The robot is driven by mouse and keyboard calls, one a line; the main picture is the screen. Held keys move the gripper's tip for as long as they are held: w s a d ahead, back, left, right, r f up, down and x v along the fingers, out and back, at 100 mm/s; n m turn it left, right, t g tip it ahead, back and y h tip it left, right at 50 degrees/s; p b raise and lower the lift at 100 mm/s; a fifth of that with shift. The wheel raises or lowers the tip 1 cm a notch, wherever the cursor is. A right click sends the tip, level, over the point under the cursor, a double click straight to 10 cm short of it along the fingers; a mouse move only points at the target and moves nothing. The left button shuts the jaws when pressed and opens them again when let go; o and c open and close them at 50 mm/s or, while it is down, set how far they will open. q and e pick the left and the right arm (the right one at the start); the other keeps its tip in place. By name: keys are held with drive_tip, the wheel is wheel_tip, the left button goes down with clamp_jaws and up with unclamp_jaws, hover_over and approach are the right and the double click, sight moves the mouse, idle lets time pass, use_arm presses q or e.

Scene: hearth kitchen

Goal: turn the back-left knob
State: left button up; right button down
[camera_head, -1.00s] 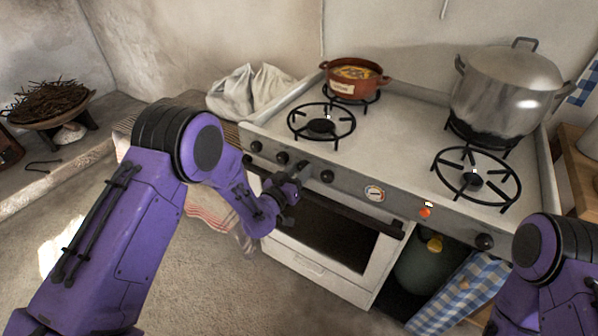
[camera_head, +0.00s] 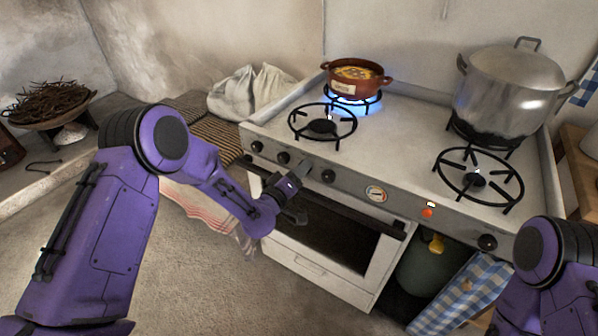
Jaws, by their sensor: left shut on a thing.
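A white stove (camera_head: 400,133) stands against the wall, with several black knobs along its front panel. My left gripper (camera_head: 304,168) is at the panel, between a knob on its left (camera_head: 284,158) and one on its right (camera_head: 328,176). It is shut on a knob that the fingers hide; I take this to be the back-left knob. The back-left burner (camera_head: 358,101) burns with a blue flame under a red-brown pot (camera_head: 356,78) of food. My right arm shows at the lower right; its gripper is out of view.
A large metal pot (camera_head: 508,95) stands on the back-right burner. The front-left burner (camera_head: 322,124) and front-right burner (camera_head: 478,178) are empty. The oven door handle (camera_head: 350,212) runs below the panel. White sacks (camera_head: 250,92) lie left of the stove.

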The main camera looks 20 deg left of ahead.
use_arm(q)
drive_tip(key=shift+f, duration=0.1)
idle(0.4)
drive_tip(key=o, duration=1.1)
drive_tip(key=shift+c, duration=0.2)
drive_tip(key=shift+s, duration=0.1)
drive_tip(key=b+v, duration=0.1)
drive_tip(key=v, duration=0.9)
drive_tip(key=shift+s, duration=0.2)
drive_tip(key=s+a+f+g+y, duration=0.3)
drive_tip(key=s+f+g, duration=0.1)
drive_tip(key=s+f, duration=0.25)
drive_tip(key=s+a+f+g+y, duration=0.35)
drive_tip(key=s+f, duration=0.25)
drive_tip(key=f, duration=0.2)
drive_tip(key=s+a+f+g+y, duration=0.1)
drive_tip(key=s+a+f+g, duration=0.1)
drive_tip(key=s, duration=0.8)
drive_tip(key=s+a+f+g+y+p, duration=0.1)
drive_tip(key=s+f+g, duration=0.3)
drive_tip(key=s, duration=0.6)
drive_tip(key=shift+a+f+m+g, duration=0.35)
drive_tip(key=shift+a+f+m, duration=0.1)
drive_tip(key=shift+f, duration=0.35)
